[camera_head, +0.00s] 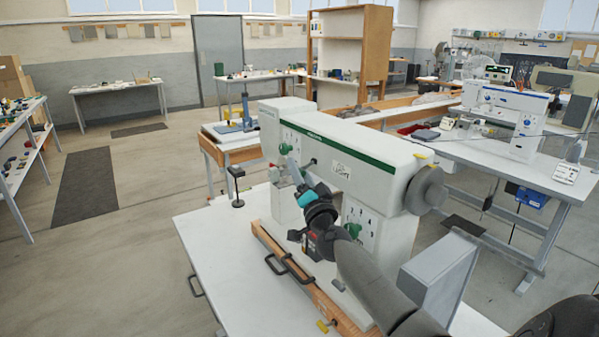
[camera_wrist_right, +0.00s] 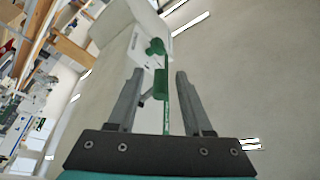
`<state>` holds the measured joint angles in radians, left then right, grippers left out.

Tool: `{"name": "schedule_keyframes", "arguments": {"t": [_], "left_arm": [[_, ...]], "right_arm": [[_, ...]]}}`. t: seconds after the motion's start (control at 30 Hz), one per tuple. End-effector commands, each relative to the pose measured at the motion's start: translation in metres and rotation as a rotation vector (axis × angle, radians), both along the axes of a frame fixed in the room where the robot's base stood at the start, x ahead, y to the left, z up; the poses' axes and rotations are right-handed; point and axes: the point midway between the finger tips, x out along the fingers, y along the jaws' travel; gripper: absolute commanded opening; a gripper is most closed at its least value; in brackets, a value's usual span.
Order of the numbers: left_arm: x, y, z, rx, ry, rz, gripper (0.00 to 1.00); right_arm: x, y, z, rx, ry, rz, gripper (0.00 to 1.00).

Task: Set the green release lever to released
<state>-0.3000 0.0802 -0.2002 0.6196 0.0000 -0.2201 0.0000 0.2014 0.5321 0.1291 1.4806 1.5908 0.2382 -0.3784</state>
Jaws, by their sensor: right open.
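The white eyelet press (camera_head: 372,160) with a green stripe stands on a white table in the head view. A green handle (camera_head: 284,149) shows at its left end, close to my right gripper (camera_head: 294,172); I take it for the release lever. A second green knob (camera_head: 352,230) sits lower on the press body. In the right wrist view, a green lever-like part (camera_wrist_right: 160,84) shows between the spread fingers of my right gripper (camera_wrist_right: 161,88), with a rounded green knob (camera_wrist_right: 155,46) beyond it. The fingers are open and hold nothing. Contact with the green part cannot be told. My left gripper is out of view.
A grey handwheel (camera_head: 426,190) juts from the press's right end. The table's front left is clear. Other benches stand behind.

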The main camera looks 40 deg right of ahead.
Motion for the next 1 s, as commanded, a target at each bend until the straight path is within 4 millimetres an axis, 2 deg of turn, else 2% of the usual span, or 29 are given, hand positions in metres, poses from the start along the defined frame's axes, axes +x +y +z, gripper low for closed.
{"name": "schedule_keyframes", "arguments": {"t": [0.17, 0.37, 1.0], "left_arm": [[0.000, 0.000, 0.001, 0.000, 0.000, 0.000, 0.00], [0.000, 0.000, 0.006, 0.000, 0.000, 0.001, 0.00], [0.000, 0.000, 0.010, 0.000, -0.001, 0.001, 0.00]], "right_arm": [[-0.002, 0.001, -0.002, 0.002, 0.002, 0.001, 0.50], [-0.019, 0.008, -0.007, 0.002, 0.003, 0.001, 0.50], [-0.110, 0.044, -0.037, 0.001, 0.003, 0.000, 0.50]]}}
